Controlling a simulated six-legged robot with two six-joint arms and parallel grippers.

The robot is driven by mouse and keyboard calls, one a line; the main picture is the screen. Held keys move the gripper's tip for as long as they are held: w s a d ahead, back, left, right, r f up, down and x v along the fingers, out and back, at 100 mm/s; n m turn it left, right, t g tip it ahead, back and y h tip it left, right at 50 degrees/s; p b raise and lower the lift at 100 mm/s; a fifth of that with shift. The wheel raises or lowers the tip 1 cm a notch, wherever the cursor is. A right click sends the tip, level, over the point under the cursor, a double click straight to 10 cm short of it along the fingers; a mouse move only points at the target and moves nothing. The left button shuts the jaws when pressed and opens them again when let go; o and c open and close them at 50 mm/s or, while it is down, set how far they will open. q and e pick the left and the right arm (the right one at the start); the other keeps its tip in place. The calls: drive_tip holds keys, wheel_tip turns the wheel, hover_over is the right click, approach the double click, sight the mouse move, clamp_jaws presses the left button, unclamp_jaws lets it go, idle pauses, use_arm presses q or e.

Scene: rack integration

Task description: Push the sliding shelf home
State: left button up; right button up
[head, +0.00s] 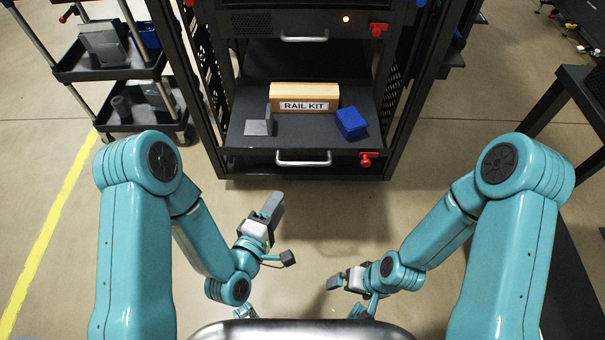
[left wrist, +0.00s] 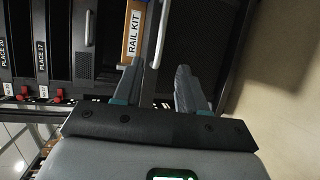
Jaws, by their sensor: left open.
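The sliding shelf (head: 290,130) is a black tray low in the rack, with a silver handle (head: 303,162) and a red latch (head: 367,160) on its front. How far it stands out of the rack is hard to tell. My left gripper (head: 281,232) is open and empty, in front of the shelf and apart from it. In the left wrist view, the shelf handle (left wrist: 160,36) shows beyond the spread fingers (left wrist: 160,68). My right gripper (head: 342,293) is farther back, near my body, away from the shelf; its jaw opening is unclear.
On the shelf are a RAIL KIT box (head: 304,97), a grey bracket (head: 260,123) and a blue box (head: 351,122). The black rack (head: 187,90) surrounds it. A cart (head: 90,66) stands left and a dark table (head: 560,100) right. The floor before the rack is clear.

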use_arm(q)
drive_tip(key=b, duration=1.2)
approach(303, 164)
drive_tip(key=x, duration=1)
drive_tip(key=shift+w+f, duration=0.2)
drive_tip(key=shift+f, duration=0.05)
clamp_jaws()
